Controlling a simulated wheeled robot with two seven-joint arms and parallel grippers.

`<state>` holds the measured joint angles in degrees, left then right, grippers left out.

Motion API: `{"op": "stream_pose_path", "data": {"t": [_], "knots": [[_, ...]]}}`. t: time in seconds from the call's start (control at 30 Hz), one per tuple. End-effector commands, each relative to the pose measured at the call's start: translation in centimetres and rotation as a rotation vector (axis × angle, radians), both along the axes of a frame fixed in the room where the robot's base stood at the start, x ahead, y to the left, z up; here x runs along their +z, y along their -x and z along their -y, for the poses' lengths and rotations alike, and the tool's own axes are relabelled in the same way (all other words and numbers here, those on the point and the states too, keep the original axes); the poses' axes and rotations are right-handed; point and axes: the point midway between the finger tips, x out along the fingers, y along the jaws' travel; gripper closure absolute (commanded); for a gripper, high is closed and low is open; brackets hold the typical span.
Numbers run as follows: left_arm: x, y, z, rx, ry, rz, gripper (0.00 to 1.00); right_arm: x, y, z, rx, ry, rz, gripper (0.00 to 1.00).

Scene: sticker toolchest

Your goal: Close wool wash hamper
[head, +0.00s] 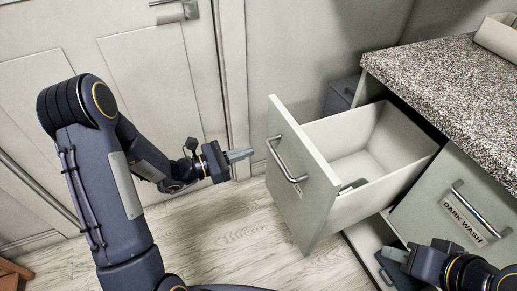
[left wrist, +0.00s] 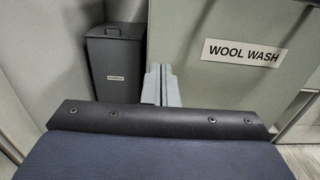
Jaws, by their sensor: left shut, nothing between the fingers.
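My left gripper (head: 240,156) is shut and empty, just left of the front panel and close to the handle in the head view. Its fingertips (left wrist: 160,84) show left of the label; I cannot tell whether they touch the panel.
The speckled countertop (head: 450,90) lies above the hampers. A dark lidded bin (left wrist: 115,65) stands by the wall. A panelled door (head: 160,80) is at the back left. Wood floor (head: 235,235) is clear ahead of the drawer.

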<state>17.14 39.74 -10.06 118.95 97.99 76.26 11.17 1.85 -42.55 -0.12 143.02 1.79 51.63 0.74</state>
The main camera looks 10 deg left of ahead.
Motion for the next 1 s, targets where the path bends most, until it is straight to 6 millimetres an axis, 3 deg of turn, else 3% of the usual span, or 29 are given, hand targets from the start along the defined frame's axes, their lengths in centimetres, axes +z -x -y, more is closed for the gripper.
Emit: {"op": "stream_pose_path", "data": {"t": [0.1,0.3,0.83,1.0], "knots": [[-0.1,-1.2,1.9,-0.005,0.000,0.001,1.00,-0.4,0.0,0.0,0.000,0.000,0.000,0.67],[0.0,-2.4,3.5,-0.001,0.000,0.000,1.00,-0.6,0.0,0.0,0.000,0.000,0.000,0.67],[0.0,-2.8,3.9,-0.001,0.000,0.000,1.00,-0.6,0.0,0.0,0.000,0.000,0.000,0.67],[0.0,-3.6,5.1,-0.002,0.001,0.002,1.00,-0.9,0.0,0.0,0.000,0.000,0.000,0.67]]}}
